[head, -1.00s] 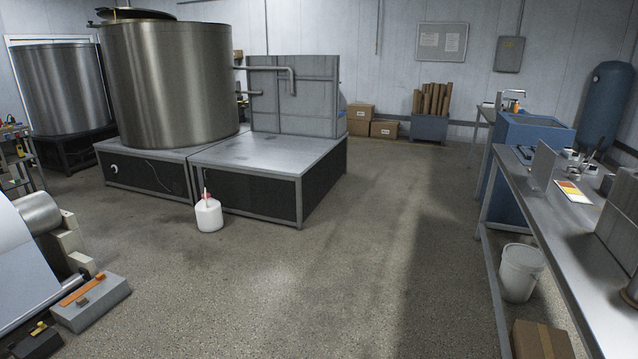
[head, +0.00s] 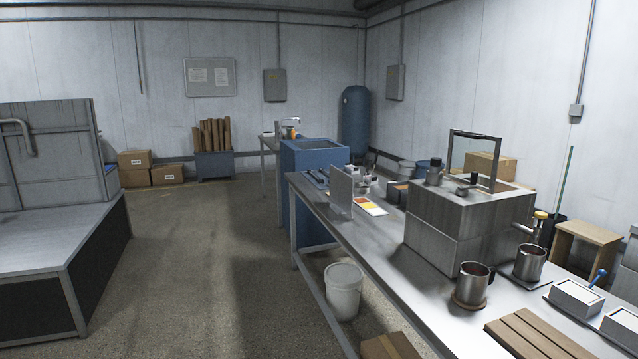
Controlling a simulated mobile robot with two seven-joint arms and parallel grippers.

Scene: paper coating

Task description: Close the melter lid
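The melter (head: 455,232), a brushed metal box, stands on the long bench on the right of the head view. Its lid (head: 462,148), a dark-framed clear pane, stands upright and open above the top. A small metal pot (head: 434,172) and a dark knob-like part (head: 474,179) are on the melter's top, by the lid. A tap with a yellow top (head: 540,216) sticks out of its right side. Neither of my grippers is in view.
The metal bench (head: 375,238) carries two metal mugs (head: 473,284) (head: 530,262), a slatted wooden board (head: 540,338) and white trays (head: 577,298). A white bucket (head: 343,292) and a cardboard box (head: 390,346) are on the floor below. The floor (head: 200,270) left of the bench is clear.

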